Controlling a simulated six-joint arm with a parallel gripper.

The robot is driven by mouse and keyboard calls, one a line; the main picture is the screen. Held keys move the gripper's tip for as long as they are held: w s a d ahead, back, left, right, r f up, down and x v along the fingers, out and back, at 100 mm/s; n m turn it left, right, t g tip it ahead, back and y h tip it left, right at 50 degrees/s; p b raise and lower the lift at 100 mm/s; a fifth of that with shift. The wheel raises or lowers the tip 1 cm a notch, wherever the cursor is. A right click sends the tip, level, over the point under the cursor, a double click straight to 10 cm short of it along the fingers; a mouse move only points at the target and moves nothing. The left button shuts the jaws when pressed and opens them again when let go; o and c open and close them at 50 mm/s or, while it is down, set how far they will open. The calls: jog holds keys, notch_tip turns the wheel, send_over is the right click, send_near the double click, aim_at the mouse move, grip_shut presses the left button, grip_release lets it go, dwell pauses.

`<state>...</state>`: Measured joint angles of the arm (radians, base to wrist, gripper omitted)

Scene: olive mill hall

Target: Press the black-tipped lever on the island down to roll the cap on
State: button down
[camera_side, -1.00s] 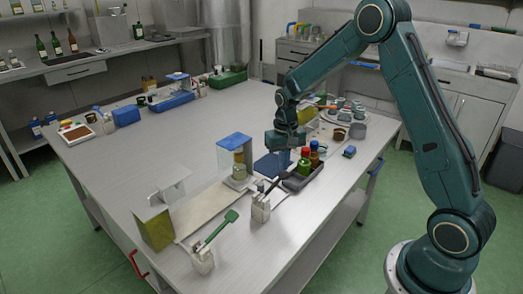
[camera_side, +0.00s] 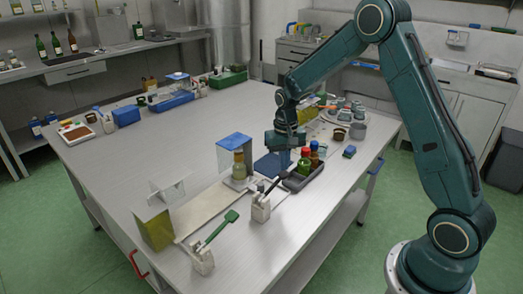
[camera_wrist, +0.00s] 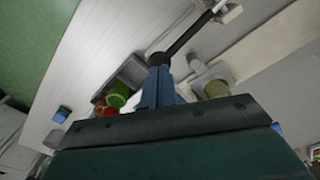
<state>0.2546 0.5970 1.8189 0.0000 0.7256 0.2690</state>
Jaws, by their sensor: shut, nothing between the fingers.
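The black-tipped lever (camera_side: 275,183) rises at a slant from a small white base (camera_side: 261,209) near the table's front edge. In the wrist view the dark lever (camera_wrist: 190,33) runs from its pale base to a round black tip (camera_wrist: 158,59). My gripper (camera_side: 273,168) points down close by the tip. Its blue fingers (camera_wrist: 158,80) are together and empty, right at the tip in the wrist view; I cannot tell whether they touch. A yellowish jar (camera_side: 239,166) stands under a blue-topped housing (camera_side: 235,139) left of the gripper; its cap is hard to make out.
A dark tray (camera_side: 303,178) with red-capped and blue-capped bottles stands just right of the lever. A green lever (camera_side: 220,229) on another white base stands to the front left. A pale strip (camera_side: 205,208) leads to the jar. The table's middle back is clear.

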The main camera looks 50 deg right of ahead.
aim_at(283, 174)
jog(key=shift+f, duration=0.1)
jog(key=shift+f, duration=2.55)
jog(key=shift+r, duration=2.6)
jog(key=shift+r, duration=0.1)
jog(key=shift+r, duration=2.45)
